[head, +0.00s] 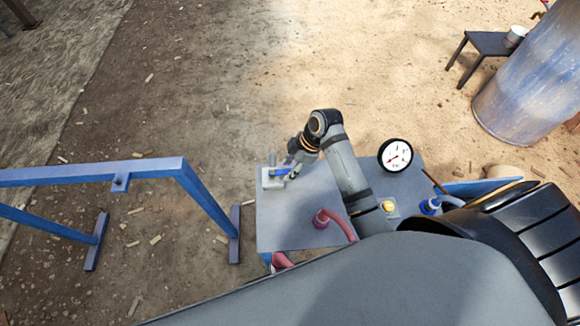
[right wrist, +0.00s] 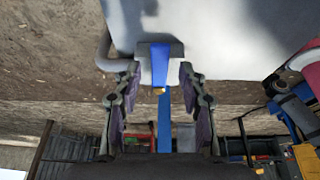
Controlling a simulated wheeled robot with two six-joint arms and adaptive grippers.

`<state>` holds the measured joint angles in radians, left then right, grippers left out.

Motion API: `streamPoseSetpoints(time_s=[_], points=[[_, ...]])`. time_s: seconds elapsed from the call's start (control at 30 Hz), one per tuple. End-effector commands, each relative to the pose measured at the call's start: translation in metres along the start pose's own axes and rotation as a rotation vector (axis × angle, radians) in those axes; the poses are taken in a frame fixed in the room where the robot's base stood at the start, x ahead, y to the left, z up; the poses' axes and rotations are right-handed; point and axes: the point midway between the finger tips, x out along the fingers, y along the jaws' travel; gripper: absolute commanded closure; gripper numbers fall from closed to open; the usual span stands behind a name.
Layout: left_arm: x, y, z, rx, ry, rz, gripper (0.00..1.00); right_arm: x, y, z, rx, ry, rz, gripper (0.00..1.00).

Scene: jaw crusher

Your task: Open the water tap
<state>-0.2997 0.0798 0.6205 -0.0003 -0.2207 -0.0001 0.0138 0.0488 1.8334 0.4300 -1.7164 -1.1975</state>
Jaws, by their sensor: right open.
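The water tap (head: 272,180) stands on the left end of the grey table, a pale fitting with a blue lever. In the right wrist view the blue lever (right wrist: 160,64) points toward the camera from a grey tap body (right wrist: 174,50). My right gripper (head: 290,168) is at the tap in the head view. In the right wrist view its two fingers (right wrist: 160,74) are apart, one on each side of the lever, with gaps visible. The gripper partly hides the tap in the head view. My left gripper is not in view.
Bare ground lies beyond.

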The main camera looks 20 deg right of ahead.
Motion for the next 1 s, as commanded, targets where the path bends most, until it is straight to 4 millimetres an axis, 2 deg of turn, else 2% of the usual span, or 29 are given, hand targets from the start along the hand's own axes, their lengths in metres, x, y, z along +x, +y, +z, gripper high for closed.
streamPoseSetpoints(time_s=[0.23, 0.5, 0.57, 1.0], points=[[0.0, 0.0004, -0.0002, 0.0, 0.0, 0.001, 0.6, 0.0014, -0.0001, 0.0001, 0.0, 0.0, 0.0, 0.58], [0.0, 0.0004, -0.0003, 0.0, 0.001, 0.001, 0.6, 0.0011, -0.0001, 0.0002, 0.0, -0.001, 0.0, 0.94], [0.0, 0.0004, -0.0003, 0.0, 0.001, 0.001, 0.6, 0.0011, 0.0, 0.0002, 0.0, 0.0, 0.0, 1.0], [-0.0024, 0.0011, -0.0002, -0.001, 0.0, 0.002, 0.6, -0.0006, 0.0005, 0.0019, 0.005, -0.002, 0.002, 1.0]])
